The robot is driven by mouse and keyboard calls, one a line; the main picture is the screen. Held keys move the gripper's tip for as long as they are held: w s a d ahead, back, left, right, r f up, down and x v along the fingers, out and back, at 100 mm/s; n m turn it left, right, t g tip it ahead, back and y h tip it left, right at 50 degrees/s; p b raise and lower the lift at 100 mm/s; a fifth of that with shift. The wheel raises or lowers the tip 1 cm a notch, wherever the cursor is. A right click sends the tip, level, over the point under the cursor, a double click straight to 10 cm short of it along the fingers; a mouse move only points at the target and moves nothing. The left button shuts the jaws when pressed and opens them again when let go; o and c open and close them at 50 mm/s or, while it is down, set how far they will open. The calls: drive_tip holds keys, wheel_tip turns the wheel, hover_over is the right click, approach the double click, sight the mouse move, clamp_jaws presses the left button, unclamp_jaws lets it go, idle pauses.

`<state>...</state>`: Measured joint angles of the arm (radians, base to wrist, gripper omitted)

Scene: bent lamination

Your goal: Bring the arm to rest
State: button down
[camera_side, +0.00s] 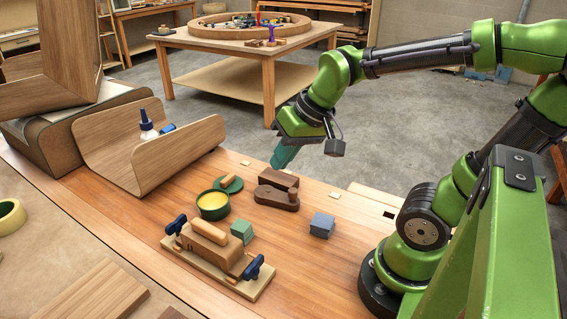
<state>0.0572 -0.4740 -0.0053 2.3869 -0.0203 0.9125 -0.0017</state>
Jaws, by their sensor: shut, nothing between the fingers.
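My gripper (284,158) hangs from the end of my green arm, above the far edge of the wooden bench (330,215). Its teal fingers point down and a little left, and they look shut with nothing held. The fingertips are near the dark wooden block plane (278,195), apparently above and behind it. The exact height over the bench is hard to tell.
A clamped wooden form (215,250) with blue-handled clamps, a bowl of yellow paste (213,203), a green block (242,231) and a grey-blue block (322,225) stand below. A curved wooden sheet (150,145) holds a glue bottle (147,122). A round-frame table (240,45) stands behind.

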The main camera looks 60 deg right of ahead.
drive_tip(key=shift+n+t, duration=0.4)
drive_tip(key=shift+t, duration=0.5)
drive_tip(key=s, duration=0.1)
drive_tip(key=s+a+r, duration=0.2)
drive_tip(key=shift+s+r, duration=0.25)
drive_tip(key=shift+s, duration=0.15)
